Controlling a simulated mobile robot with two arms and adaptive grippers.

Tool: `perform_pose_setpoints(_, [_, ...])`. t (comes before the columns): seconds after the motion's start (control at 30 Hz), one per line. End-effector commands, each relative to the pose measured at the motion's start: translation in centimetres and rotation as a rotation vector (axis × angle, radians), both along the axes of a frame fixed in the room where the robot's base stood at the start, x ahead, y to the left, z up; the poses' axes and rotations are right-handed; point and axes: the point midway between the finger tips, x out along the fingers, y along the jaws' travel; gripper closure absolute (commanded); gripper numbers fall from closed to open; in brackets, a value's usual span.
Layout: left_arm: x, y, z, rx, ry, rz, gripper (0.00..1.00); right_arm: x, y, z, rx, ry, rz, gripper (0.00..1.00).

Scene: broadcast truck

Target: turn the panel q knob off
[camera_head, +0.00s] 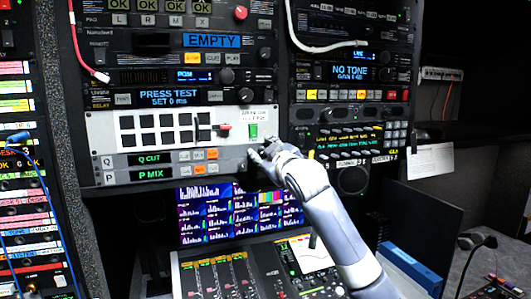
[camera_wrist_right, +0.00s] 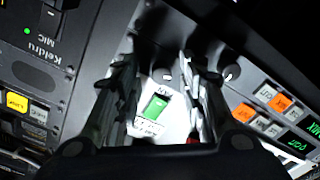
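Panel Q is the upper of two narrow rows on the light rack unit, with a "Q CUT" display (camera_head: 149,159); its display also shows in the right wrist view (camera_wrist_right: 294,143). My right gripper (camera_head: 262,154) is at the right end of this row and covers that part in the head view. In the right wrist view the gripper (camera_wrist_right: 167,82) is open, its two fingers apart. A small knob with a pale mark (camera_wrist_right: 167,75) shows between them. I cannot tell whether it is the Q knob or whether a finger hides that knob. My left gripper is not in view.
The P row with its "P MIX" display (camera_head: 151,174) lies just below; a dark round knob (camera_wrist_right: 232,73) sits in line with it, outside the fingers. A green switch (camera_head: 253,130) is just above my gripper. Screens (camera_head: 210,215) and a mixing console (camera_head: 225,275) lie below.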

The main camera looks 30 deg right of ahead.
Motion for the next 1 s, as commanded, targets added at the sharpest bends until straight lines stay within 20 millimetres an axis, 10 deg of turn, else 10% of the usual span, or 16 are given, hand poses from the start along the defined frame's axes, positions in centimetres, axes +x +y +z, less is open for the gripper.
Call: perform_pose_setpoints(1.0, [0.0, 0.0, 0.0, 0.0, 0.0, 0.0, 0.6, -11.3, 2.8, -0.1, 0.0, 0.001, 0.0, 0.62])
